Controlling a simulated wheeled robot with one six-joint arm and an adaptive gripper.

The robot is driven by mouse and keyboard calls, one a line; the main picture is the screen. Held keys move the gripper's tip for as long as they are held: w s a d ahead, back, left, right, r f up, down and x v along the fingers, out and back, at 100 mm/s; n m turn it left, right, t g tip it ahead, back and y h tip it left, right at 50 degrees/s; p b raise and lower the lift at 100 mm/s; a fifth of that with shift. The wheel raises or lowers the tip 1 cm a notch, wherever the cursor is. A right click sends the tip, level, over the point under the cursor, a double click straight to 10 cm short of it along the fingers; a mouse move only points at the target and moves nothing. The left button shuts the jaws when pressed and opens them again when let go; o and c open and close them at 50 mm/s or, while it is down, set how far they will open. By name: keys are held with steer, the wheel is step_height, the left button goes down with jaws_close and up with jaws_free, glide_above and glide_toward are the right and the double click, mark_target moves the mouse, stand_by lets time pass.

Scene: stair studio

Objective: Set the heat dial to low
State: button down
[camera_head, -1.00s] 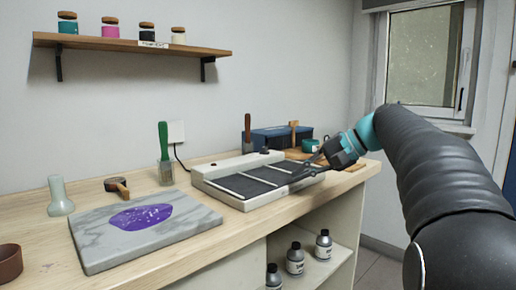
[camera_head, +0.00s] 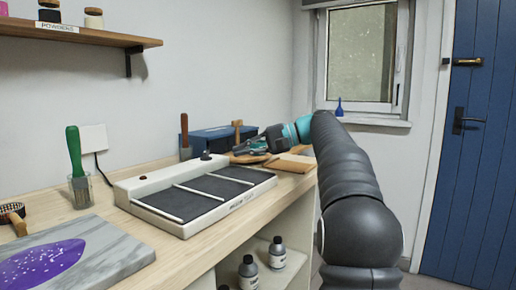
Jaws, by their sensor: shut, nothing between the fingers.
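A white heating unit (camera_head: 128,190) with dark panels split by pale bars lies on the wooden bench. A small black knob (camera_head: 206,155), which looks like the heat dial, stands on its back strip toward the right end. Its markings are too small to read. My gripper (camera_head: 240,153) is shut and empty. It hangs just right of the knob in the picture, apart from it, pointing left. Its fingertips are small and partly blend into the things behind.
A blue box (camera_head: 205,139) and a wooden-handled tool (camera_head: 184,132) stand behind the unit. A wooden board (camera_head: 289,163) lies to the right. A green-handled brush in a glass (camera_head: 77,165) and a marble slab (camera_head: 105,245) are left. Bottles (camera_head: 277,252) stand on the shelf below.

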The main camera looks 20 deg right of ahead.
mark_target(207, 156)
steer(key=x, duration=0.4)
steer(key=r+x, duration=0.1)
steer(key=x, duration=0.1)
steer(key=shift+w+a+f, duration=0.1)
steer(key=shift+w+a, duration=0.1)
steer(key=shift+a, duration=0.2)
